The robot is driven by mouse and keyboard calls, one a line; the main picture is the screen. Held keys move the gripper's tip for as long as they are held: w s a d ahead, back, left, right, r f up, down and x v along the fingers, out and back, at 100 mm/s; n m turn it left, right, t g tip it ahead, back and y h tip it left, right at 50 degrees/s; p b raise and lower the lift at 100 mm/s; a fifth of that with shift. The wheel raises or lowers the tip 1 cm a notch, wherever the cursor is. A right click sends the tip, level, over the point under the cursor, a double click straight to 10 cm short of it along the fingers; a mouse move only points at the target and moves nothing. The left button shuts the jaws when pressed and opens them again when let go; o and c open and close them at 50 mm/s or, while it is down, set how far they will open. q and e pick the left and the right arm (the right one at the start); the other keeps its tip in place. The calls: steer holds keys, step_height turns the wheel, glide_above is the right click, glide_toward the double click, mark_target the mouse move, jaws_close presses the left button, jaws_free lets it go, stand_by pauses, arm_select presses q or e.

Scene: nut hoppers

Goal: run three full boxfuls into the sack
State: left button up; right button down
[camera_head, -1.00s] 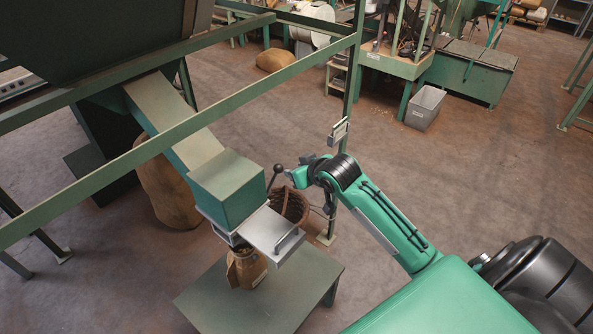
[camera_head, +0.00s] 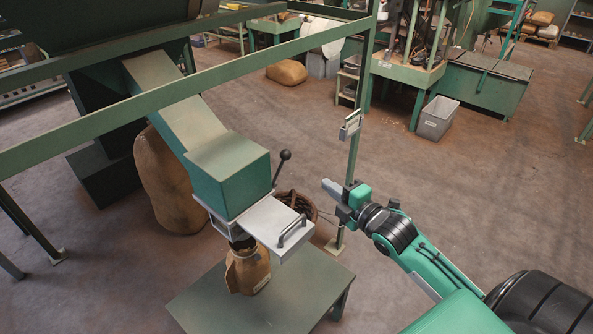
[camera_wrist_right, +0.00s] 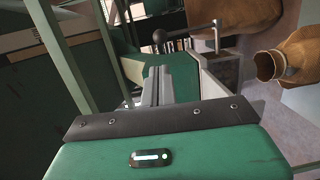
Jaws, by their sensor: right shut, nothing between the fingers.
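A green box (camera_head: 226,178) sits at the lower end of the sloping chute (camera_head: 178,108). A pale metal slide (camera_head: 262,219) with a bar handle (camera_head: 292,231) sticks out under it. A lever with a dark ball knob (camera_head: 284,155) stands at the box's far side; the knob also shows in the wrist view (camera_wrist_right: 159,36). The brown sack (camera_head: 249,270) stands under the outlet, its mouth partly hidden; it also shows in the wrist view (camera_wrist_right: 291,57). My right gripper (camera_head: 328,187) is shut and empty, right of the lever and apart from it. My left gripper is out of view.
The sack stands on a low green table (camera_head: 300,288). A wicker basket (camera_head: 300,204) is behind the slide. A green post (camera_head: 362,110) with a small device (camera_head: 350,125) rises by my right gripper, and a rail (camera_head: 205,82) crosses above the chute. The floor at right is open.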

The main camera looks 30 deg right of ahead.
steer(key=p, duration=0.3)
glide_toward(289, 152)
steer(key=w, duration=0.3)
steer(key=w+a+f, duration=0.1)
steer(key=shift+w+f, duration=0.15)
steer(key=shift+w, duration=0.15)
steer(key=shift+w+a+f+p, duration=0.15)
steer(key=shift+w+p, duration=0.15)
steer(key=shift+w, duration=0.45)
steer(key=w+r+g+p, duration=0.1)
steer(key=p, duration=0.1)
steer(key=w+r+p, duration=0.1)
steer(key=p, duration=0.2)
steer(key=shift+w+a+n+g, duration=0.3)
steer(key=shift+a+g, duration=0.1)
